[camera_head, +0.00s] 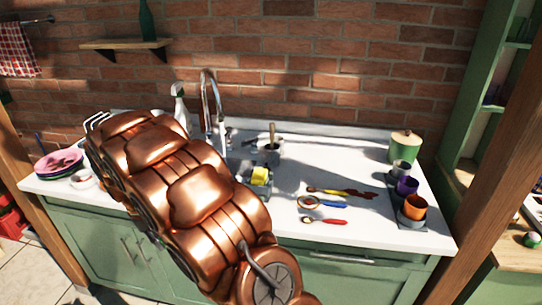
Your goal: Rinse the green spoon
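I cannot make out a green spoon; it may be hidden behind my copper arm, which fills the left middle of the view. My gripper cannot be seen; only the arm's thick links show. A metal tap (208,95) rises at the back of the white counter (350,160). Most of the sink area below the tap is hidden by my arm. Several utensils lie on the counter right of my arm: a red-handled spoon (325,221), a blue-handled one (327,205) and a cluster with yellow and dark red handles (343,193).
A yellow sponge (260,176) lies just right of my arm, with a utensil pot (271,148) behind. A green canister (404,150) and grey, purple and orange cups (415,207) stand right. Pink plates (60,162) sit left; a spray bottle (180,108) stands behind my arm.

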